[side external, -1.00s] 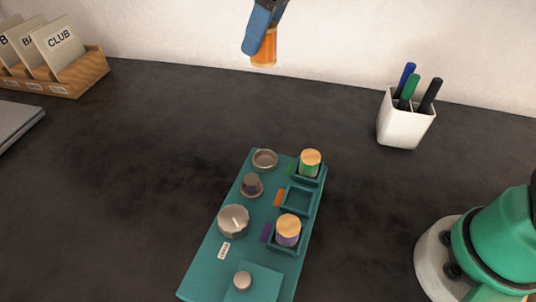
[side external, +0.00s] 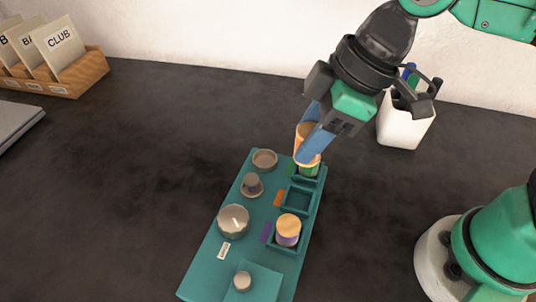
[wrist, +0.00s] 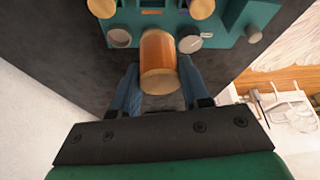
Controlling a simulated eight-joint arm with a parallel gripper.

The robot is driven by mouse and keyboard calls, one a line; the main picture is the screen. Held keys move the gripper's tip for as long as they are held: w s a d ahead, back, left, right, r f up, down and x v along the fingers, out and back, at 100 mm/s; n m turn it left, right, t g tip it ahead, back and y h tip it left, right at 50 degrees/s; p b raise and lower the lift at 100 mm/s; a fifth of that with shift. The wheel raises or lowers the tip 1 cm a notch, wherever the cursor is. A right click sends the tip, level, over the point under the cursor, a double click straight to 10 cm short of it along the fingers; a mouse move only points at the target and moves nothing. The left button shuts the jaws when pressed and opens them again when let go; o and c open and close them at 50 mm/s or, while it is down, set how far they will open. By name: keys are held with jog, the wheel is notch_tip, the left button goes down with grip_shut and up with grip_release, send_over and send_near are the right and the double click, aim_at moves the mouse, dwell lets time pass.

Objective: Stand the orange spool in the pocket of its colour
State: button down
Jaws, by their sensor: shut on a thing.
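My gripper (side external: 306,143) is shut on the orange spool (side external: 302,133), its blue fingers on either side. The spool looks roughly upright, above the far end of the teal board (side external: 207,274). In the wrist view the orange spool (wrist: 158,55) sits between the fingers (wrist: 158,88), its pale wooden end towards the camera. The orange-marked pocket (side external: 299,200) is empty, between the pocket with the green spool (side external: 308,170) and the one with the purple spool (side external: 288,230). My finger and the held spool partly hide the green spool.
Grey round parts stand along the board's left side: a ring (side external: 265,160), a small knob piece (side external: 252,186) and a dial (side external: 233,220). A white pen cup (side external: 402,128) stands behind my gripper. A wooden card rack (side external: 75,76) is far left.

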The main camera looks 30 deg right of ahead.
jog(key=shift+f, duration=5.3)
jog(key=shift+f, duration=0.15)
jog(key=shift+c, duration=2.1)
grip_release()
jog(key=shift+v, duration=6.05)
jog(key=w+d+f+m+t+h, duration=0.2)
jog(key=w+d+m+t+h, duration=0.1)
jog(key=w+d+m, duration=0.4)
jog(key=d+m+t, duration=0.1)
jog(key=d+m, duration=0.2)
jog(key=d, duration=0.1)
jog(key=shift+d+f+m+h, duration=0.3)
jog(key=shift+d, duration=0.1)
